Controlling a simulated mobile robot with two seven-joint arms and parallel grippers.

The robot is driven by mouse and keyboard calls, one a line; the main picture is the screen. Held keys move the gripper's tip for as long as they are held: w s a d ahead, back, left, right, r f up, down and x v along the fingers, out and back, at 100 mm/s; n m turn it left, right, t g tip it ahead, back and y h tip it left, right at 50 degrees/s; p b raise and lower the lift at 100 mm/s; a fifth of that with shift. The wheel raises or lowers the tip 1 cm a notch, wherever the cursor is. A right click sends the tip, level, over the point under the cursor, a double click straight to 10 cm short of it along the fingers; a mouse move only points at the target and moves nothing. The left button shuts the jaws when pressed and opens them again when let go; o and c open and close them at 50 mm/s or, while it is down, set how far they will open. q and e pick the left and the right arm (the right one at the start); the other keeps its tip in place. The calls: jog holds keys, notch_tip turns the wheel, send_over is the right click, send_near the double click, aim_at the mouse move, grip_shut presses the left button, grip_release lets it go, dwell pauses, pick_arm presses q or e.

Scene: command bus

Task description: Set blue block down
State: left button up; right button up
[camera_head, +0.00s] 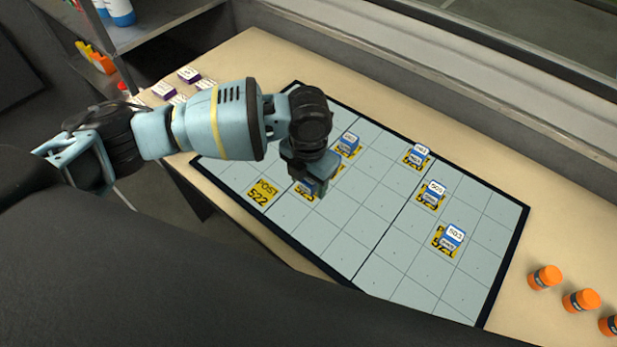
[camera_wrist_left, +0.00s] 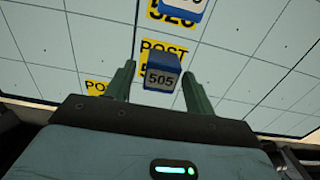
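A blue block (camera_wrist_left: 162,78) with a grey face marked 505 sits between the fingers of my left gripper (camera_wrist_left: 160,82) in the left wrist view. A gap shows between the block and the left finger; the right finger is close beside it. The block covers part of a yellow POST label (camera_wrist_left: 165,50). The contact under the block is hidden. My right gripper is not in view.
Other blue blocks stand on yellow labels: one (camera_head: 348,144) just beyond my gripper, others (camera_head: 416,156), (camera_head: 432,193), (camera_head: 450,238) to the right. The POST 522 label (camera_head: 260,193) is bare. Orange bottles (camera_head: 545,277) stand at the right; small cards (camera_head: 188,75) lie behind my arm.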

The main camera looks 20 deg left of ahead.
aim_at(309, 180)
pick_arm(q)
jog(key=shift+r, duration=0.1)
notch_tip(309, 180, up, 12)
jog(key=shift+p, duration=0.45)
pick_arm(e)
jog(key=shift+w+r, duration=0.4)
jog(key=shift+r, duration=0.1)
